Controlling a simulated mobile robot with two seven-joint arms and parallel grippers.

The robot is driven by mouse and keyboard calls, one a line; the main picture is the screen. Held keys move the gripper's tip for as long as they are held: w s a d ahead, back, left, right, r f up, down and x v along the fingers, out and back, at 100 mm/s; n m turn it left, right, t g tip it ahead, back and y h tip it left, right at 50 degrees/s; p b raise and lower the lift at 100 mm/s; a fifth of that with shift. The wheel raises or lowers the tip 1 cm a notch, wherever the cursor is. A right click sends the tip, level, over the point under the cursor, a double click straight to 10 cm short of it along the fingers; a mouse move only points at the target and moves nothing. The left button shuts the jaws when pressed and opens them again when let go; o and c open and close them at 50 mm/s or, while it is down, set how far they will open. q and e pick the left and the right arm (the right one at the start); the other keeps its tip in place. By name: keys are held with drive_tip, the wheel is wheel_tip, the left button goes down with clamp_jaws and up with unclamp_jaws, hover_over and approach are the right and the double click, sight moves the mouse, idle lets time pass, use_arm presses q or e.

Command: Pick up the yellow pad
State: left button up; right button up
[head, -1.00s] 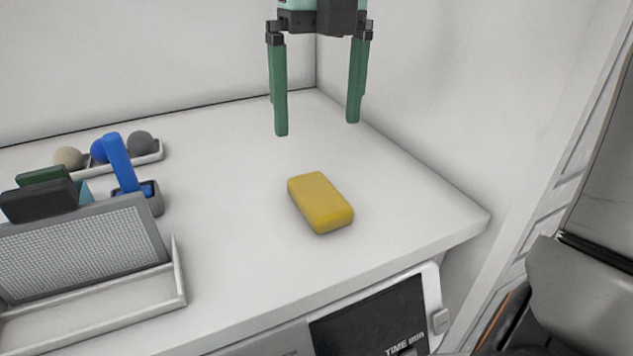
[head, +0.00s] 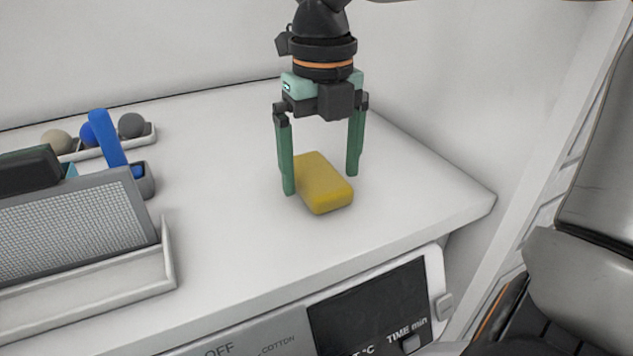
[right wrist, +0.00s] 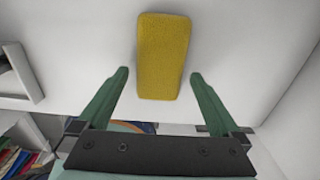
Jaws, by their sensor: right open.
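The yellow pad (head: 325,186) lies flat on the white countertop, near its right end. My right gripper (head: 321,182) points down over the pad in the head view, with its green fingers spread wide. One finger overlaps the pad's left edge in the picture, and the other is to its right. In the right wrist view the pad (right wrist: 163,56) is ahead of and partly between the open fingertips (right wrist: 158,75), with gaps on both sides. Nothing is held. My left gripper is not in view.
A grey mesh panel in a white tray (head: 170,255) stands at the left of the countertop (head: 225,230). Behind it are a blue upright piece (head: 108,138) and a small tray with several balls (head: 131,125). A wall rises behind and at right. The counter around the pad is clear.

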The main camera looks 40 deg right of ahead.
drive_tip(key=shift+f, duration=0.35)
drive_tip(key=shift+c, duration=0.2)
drive_tip(key=c, duration=1.4)
wheel_tip(320, 180, up, 20)
drive_tip(key=p, duration=0.6)
wheel_tip(320, 180, up, 7)
drive_tip(key=p, duration=0.3)
hover_over(321, 177)
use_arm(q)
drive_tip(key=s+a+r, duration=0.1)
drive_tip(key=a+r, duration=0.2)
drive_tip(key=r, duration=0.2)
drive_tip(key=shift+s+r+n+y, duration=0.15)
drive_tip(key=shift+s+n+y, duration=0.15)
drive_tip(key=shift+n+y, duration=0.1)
use_arm(e)
drive_tip(key=shift+r, duration=0.55)
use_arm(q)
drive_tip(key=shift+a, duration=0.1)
use_arm(e)
drive_tip(key=shift+s, duration=0.1)
